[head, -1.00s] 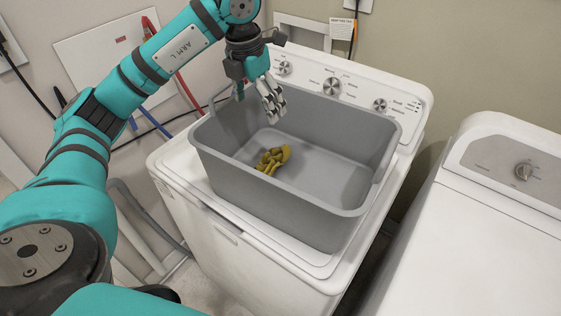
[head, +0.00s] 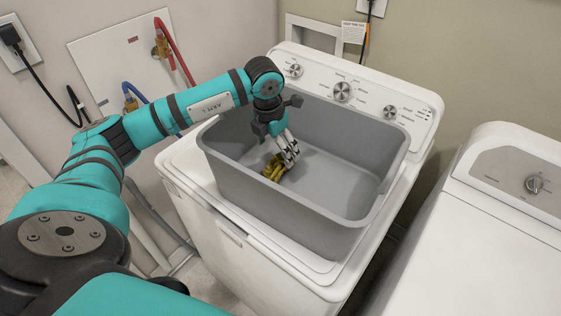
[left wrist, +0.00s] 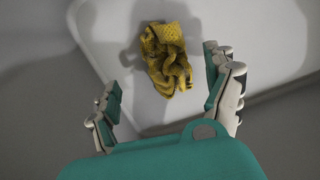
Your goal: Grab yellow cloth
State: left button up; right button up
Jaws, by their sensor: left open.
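The yellow cloth (head: 274,168) lies crumpled on the floor of the grey bin (head: 268,205). In the left wrist view the whole crumpled cloth (left wrist: 167,57) shows ahead of the fingers, a little right of centre. My left gripper (head: 290,156) points down inside the bin, just above and beside the cloth, and partly covers it in the head view. I cannot tell the exact height of the fingertips above the cloth. My right gripper is not in view.
The bin stands on a white washing machine (head: 200,190), its walls close around my left gripper. The control panel with knobs (head: 343,92) rises behind it. A second white machine (head: 490,215) stands to the right. Hoses and a wall box (head: 130,60) are at the left.

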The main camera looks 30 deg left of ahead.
aim_at(279, 159)
pick_arm(q)
jog(key=shift+s+d+f+p, duration=0.1)
jog(key=shift+f+p, duration=0.2)
jog(key=f, duration=0.1)
jog(key=f+p, duration=0.2)
jog(key=shift+d+f, duration=0.25)
jog(key=shift+d, duration=0.05)
jog(key=shift+f, duration=0.6)
jog(key=c, duration=1.3)
jog(key=shift+r, duration=0.15)
